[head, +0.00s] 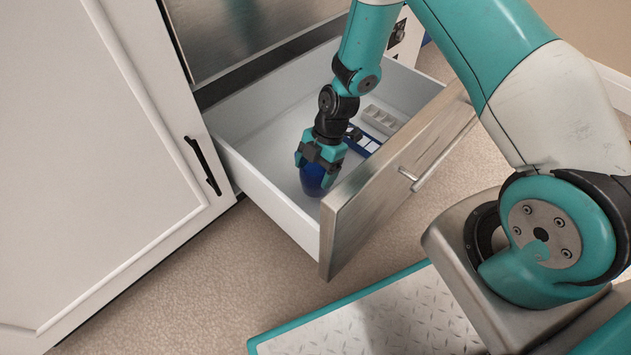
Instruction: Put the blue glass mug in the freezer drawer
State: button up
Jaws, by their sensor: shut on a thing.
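The freezer drawer (262,204) is pulled open, with white inner walls and a wood-look front with a metal bar handle. My gripper (318,165) points down inside the drawer, near its front left part. It is shut on the blue glass mug (314,182), which is dark blue and looks upright. The fingers hide the mug's upper part. I cannot tell whether the mug touches the drawer floor.
An ice cube tray (380,119) and a blue-and-white item (362,142) lie in the drawer, right of my gripper. A white cabinet (90,150) with a black handle stands at the left. The drawer floor left of the mug is clear.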

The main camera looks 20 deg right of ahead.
jog(key=shift+f+b, duration=0.8)
jog(key=shift+f, duration=1.05)
jog(key=shift+f, duration=0.2)
jog(key=o, duration=0.9)
jog(key=shift+o, duration=0.2)
jog(key=p+v, duration=0.6)
jog(key=v, duration=0.6)
jog(key=shift+a+p, duration=0.1)
jog(key=shift+p, duration=0.25)
jog(key=a+r+m, duration=0.3)
jog(key=r+m, duration=0.1)
jog(key=r, duration=0.9)
jog(key=s+a+r+m+t, duration=0.1)
jog(key=s+r+m, duration=0.4)
jog(key=s+r, duration=0.5)
jog(key=s+a+r+m, duration=0.4)
jog(key=s+r+m, duration=0.2)
jog(key=s+r, duration=0.4)
jog(key=shift+s+m+t, duration=0.3)
jog(key=shift+s+t, duration=0.1)
jog(key=shift+s, duration=0.3)
jog(key=shift+r, duration=0.1)
